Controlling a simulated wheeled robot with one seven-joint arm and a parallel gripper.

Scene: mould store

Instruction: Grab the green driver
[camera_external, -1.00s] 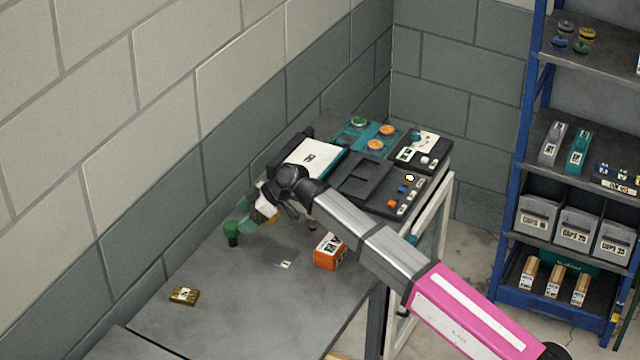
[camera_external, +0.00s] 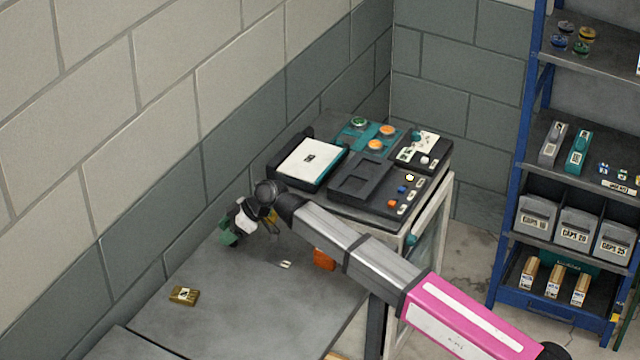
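The green driver (camera_external: 227,237) is at the far left edge of the grey table (camera_external: 240,305), close to the wall. Only some of its green body shows; the rest is hidden behind my gripper. My gripper (camera_external: 242,227) is right at the driver, overlapping it in the picture from the right. Its fingers are too small and covered to tell whether they are open or closed around the driver. I cannot tell whether they touch it.
An orange box (camera_external: 323,260) stands under my arm, partly hidden. A small brown box (camera_external: 184,296) lies front left, and a white label (camera_external: 286,264) lies mid-table. A black console (camera_external: 387,190) fills the back. The table's front is mostly clear.

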